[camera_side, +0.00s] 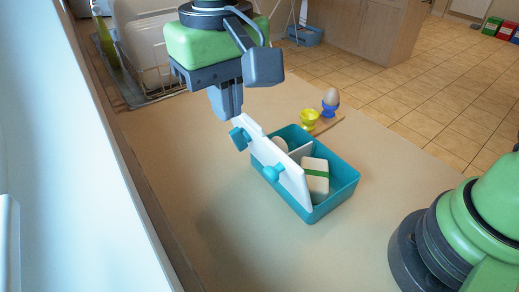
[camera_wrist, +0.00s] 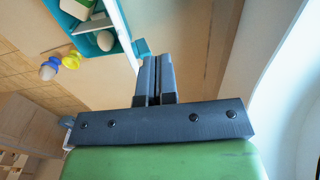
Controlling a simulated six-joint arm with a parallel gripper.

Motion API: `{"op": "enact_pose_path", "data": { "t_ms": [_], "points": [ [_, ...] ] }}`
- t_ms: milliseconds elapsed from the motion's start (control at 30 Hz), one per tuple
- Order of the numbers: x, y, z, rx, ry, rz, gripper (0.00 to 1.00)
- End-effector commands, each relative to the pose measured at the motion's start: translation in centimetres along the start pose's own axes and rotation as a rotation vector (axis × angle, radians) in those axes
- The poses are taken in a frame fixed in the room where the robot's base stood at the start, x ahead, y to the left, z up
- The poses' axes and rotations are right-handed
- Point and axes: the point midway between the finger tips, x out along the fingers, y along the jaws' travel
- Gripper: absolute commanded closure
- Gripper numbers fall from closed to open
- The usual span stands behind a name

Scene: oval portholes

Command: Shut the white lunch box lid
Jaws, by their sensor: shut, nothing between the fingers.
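The white lunch box lid (camera_side: 272,158) stands open, roughly upright and tilted, along the left long side of the teal lunch box (camera_side: 338,194). It has two teal clips, one (camera_side: 274,173) near its middle and one (camera_side: 239,138) near its far end. Inside the box are a wrapped item with a green band (camera_side: 315,174) and a pale round item (camera_side: 280,144). My gripper (camera_side: 232,112) is shut and empty, just above and beyond the lid's far end. In the wrist view my gripper (camera_wrist: 156,62) points towards a teal clip (camera_wrist: 141,47); contact cannot be told.
A yellow egg cup (camera_side: 309,119) and a blue egg cup with an egg (camera_side: 331,101) stand on a small board behind the box. A dish rack with plates (camera_side: 145,45) is at the back left. The counter in front is clear.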

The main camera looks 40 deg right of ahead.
Motion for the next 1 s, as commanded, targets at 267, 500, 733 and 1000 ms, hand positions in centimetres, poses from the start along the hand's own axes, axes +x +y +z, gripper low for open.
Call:
{"op": "enact_pose_path", "data": {
  "t_ms": [267, 500, 733, 1000],
  "points": [
    [0.0, 0.0, 0.0, 0.0, 0.0, 0.0, 1.0],
    [1.1, 0.0, 0.0, -0.001, -0.001, 0.002, 1.0],
    [2.3, 0.0, 0.0, 0.0, -0.002, 0.001, 1.0],
    [3.7, 0.0, 0.0, 0.0, -0.001, 0.001, 1.0]
  ]
}}
